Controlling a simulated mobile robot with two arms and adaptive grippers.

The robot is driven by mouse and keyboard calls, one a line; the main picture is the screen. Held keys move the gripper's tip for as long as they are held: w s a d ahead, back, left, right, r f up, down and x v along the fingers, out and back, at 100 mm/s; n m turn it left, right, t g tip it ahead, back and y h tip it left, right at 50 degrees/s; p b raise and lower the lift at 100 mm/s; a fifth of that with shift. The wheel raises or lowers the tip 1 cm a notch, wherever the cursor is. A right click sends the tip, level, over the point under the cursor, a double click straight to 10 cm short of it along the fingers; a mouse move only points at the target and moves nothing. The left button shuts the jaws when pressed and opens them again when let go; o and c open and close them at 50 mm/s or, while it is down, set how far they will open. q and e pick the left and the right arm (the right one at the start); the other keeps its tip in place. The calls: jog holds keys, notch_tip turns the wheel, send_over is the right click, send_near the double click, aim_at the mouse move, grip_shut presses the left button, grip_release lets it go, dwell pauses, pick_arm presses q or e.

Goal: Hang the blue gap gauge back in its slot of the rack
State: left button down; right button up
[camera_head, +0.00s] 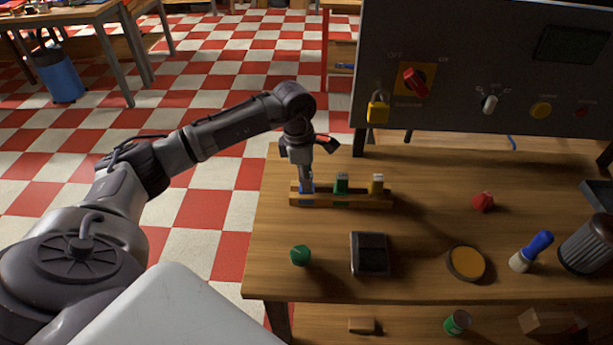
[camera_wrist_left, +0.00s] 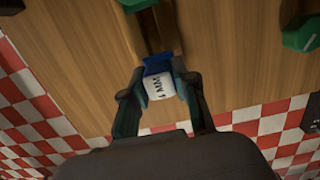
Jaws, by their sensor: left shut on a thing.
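The wooden rack (camera_head: 350,200) stands near the left edge of the workbench. My left gripper (camera_head: 305,180) is over its left end, pointing down, shut on the blue gap gauge (camera_head: 307,188). In the left wrist view, the gauge's blue part (camera_wrist_left: 157,65) and white label end (camera_wrist_left: 160,86) show between the fingertips. The gauge is at the rack's left slot; how deep it sits is hidden. A green gauge (camera_head: 341,183) and a yellow gauge (camera_head: 377,184) stand in the other slots. I do not see my right gripper.
A dark control panel (camera_head: 470,80) stands behind the rack. In front lie a green knob (camera_head: 300,255), a black tray-like box (camera_head: 370,254) and a yellow-topped disc (camera_head: 466,263). A red piece (camera_head: 483,202) lies to the right. Bare wood surrounds the rack's front.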

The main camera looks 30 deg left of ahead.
pick_arm(q)
jog(key=c, duration=0.8)
grip_release()
jog(key=r, duration=0.8)
jog(key=a+r, duration=0.1)
jog(key=r, duration=0.3)
jog(key=shift+s+a, duration=0.1)
jog(key=shift+s, duration=0.25)
